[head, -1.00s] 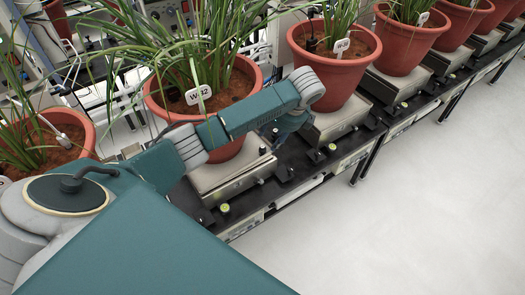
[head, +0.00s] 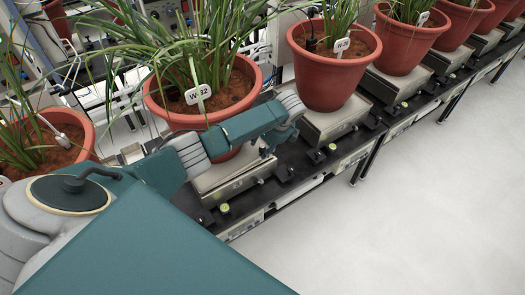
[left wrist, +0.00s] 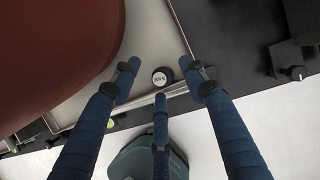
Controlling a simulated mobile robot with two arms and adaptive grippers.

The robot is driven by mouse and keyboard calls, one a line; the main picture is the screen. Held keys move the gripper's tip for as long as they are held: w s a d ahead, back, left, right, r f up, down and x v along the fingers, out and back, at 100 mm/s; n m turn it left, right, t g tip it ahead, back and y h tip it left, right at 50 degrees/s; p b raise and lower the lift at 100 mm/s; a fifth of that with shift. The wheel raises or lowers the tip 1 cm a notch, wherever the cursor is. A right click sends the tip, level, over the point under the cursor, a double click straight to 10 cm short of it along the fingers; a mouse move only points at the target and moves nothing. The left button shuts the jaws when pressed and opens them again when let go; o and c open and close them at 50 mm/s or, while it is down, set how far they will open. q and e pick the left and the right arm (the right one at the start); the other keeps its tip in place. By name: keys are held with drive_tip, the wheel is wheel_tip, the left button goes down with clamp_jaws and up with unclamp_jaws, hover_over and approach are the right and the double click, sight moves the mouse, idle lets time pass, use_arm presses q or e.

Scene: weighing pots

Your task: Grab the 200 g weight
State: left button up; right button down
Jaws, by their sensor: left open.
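The weight (left wrist: 162,77) is a small dark cylinder with a pale round label on top, too small to read surely. In the left wrist view it stands upright on the pale plate of a scale (left wrist: 150,40), near the plate's front edge. My left gripper (head: 270,144) hangs over the front right corner of that scale in the head view. In the left wrist view its blue fingers are spread, and the weight shows in the gap between their tips, without clear contact. I cannot make out the weight in the head view. My right gripper is not in view.
A red pot labelled W-32 (head: 165,112) stands on the same scale, close beside my left gripper. Another red pot (head: 330,85) stands on the scale to the right. Black knobs (head: 316,156) line the bench's front. The pale floor (head: 420,200) is open.

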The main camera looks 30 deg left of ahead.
use_arm(q)
clamp_jaws()
drive_tip(key=shift+r, duration=0.1)
